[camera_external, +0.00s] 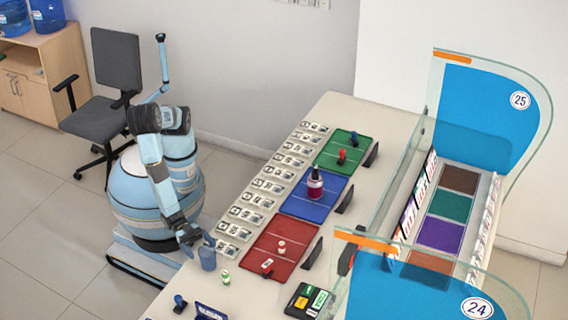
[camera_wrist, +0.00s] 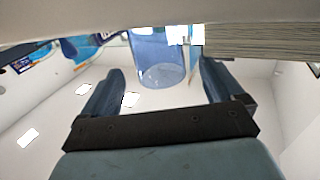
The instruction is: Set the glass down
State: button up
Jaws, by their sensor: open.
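The glass (camera_external: 207,257) is a translucent blue tumbler. It stands upright at the near left edge of the counter (camera_external: 240,297), beside my gripper (camera_external: 196,238). In the wrist view the glass (camera_wrist: 158,62) shows between and beyond the two fingertips of my gripper (camera_wrist: 161,72). The fingers are spread wide, with a visible gap on each side of the glass. The contact between the glass base and the counter is too small to make out clearly.
A small green-and-white item (camera_external: 225,277) stands close to the glass. The red mat (camera_external: 272,238) bears small pieces, and the blue mat (camera_external: 295,208) bears a dark bottle (camera_external: 315,184). A blue-handled stamp (camera_external: 180,304) is at the front. Glass screens (camera_external: 410,175) border the far side.

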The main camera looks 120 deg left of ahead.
jog(key=v, duration=1.1)
